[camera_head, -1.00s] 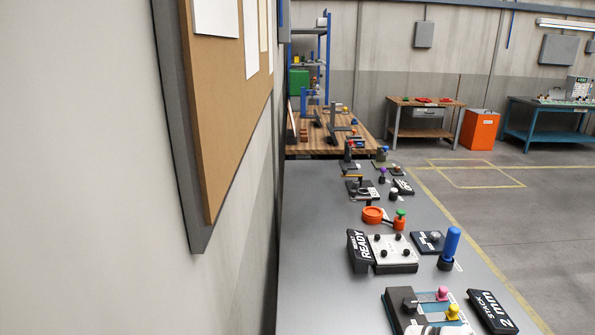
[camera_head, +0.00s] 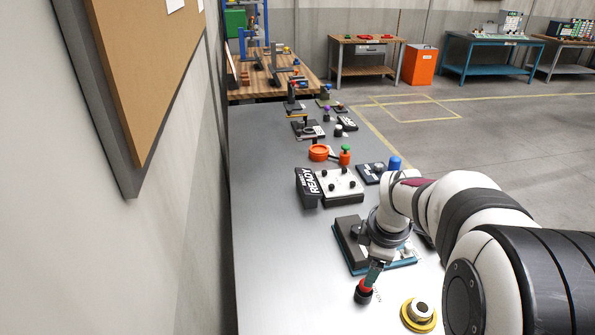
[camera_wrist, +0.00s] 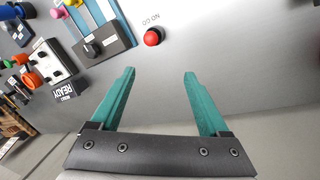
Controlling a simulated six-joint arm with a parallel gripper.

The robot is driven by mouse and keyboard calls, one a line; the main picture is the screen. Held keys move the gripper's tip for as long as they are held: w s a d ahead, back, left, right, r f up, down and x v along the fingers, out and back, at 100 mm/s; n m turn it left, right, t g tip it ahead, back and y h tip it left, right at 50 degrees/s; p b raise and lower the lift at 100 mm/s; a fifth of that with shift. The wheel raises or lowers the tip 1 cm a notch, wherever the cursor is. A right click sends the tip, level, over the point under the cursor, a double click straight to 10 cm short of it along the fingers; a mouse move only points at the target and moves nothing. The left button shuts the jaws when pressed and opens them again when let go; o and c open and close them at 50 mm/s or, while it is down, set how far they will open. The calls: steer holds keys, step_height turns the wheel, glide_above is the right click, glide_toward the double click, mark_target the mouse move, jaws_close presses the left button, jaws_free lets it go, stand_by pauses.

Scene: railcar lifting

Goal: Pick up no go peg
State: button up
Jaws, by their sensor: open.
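The no go peg is a red-topped knob in a black round base (camera_head: 364,294), standing on the grey bench top. In the wrist view its red round top (camera_wrist: 152,37) shows beside the printed label "NO GO" (camera_wrist: 161,19). My gripper (camera_wrist: 159,73) is open, with two teal fingers spread and nothing between them. The peg lies beyond the fingertips, roughly in line with the gap, not between them. In the head view my gripper (camera_head: 373,273) hangs just above and behind the peg's red top and overlaps part of it.
A dark fixture with a blue edge (camera_head: 349,247) sits just behind the peg. A yellow ring with a knob (camera_head: 419,313) stands to its right. A READY sign (camera_head: 308,186) and a white panel with black knobs (camera_head: 341,187) stand farther back. Bare bench lies left of the peg.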

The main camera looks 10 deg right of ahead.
mark_target(365, 288)
steer(key=shift+n, duration=0.9)
steer(key=x, duration=0.5)
steer(key=w+d+x, duration=0.1)
steer(key=x, duration=0.5)
steer(key=d+x, duration=0.1)
steer(key=x, duration=0.5)
steer(key=shift+w+d+r, duration=0.1)
steer(key=shift+w+d, duration=0.05)
steer(key=shift+w, duration=0.1)
jaws_close()
